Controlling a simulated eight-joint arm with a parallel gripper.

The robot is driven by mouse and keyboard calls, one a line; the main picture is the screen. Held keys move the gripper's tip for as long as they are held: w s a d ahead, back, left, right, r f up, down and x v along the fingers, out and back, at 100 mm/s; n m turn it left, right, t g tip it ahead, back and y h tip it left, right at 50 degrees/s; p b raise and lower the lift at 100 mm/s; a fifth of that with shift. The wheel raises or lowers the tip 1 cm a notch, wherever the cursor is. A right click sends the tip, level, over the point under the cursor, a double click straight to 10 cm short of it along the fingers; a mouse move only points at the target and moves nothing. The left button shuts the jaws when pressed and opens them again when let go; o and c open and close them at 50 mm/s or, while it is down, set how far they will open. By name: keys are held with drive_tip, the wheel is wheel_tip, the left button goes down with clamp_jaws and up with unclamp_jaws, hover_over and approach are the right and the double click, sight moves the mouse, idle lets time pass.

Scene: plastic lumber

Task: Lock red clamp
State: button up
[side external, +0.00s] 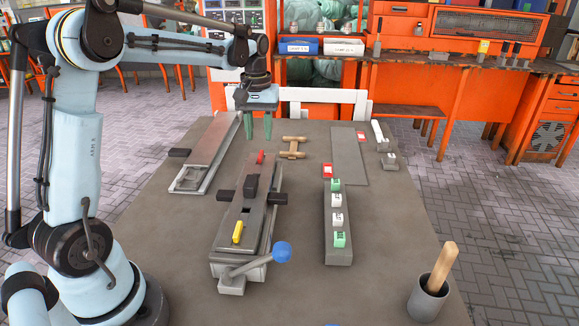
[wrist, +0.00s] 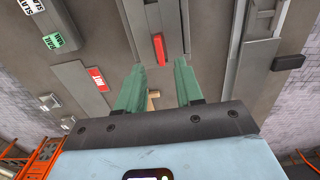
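The red clamp (side external: 260,157) is a small red lever at the far end of the grey fixture (side external: 229,240) on the table. In the wrist view the red clamp (wrist: 158,47) lies just beyond and between my green fingertips, with a gap around it. My gripper (side external: 259,138) is above the table near the fixture's far end, fingers pointing down. Its two fingers stand apart with nothing between them; my gripper (wrist: 159,66) also shows open in the wrist view. Whether the clamp is locked cannot be told.
A yellow clamp (side external: 238,232) and a blue-knobbed lever (side external: 281,252) are at the fixture's near end. A rail with labelled blocks (side external: 338,221) lies right, a long channel (side external: 206,155) left, a wooden piece (side external: 292,148) behind. A cup (side external: 429,299) stands front right.

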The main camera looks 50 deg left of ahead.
sight(260, 154)
drive_tip(key=shift+f, duration=2.7)
clamp_jaws()
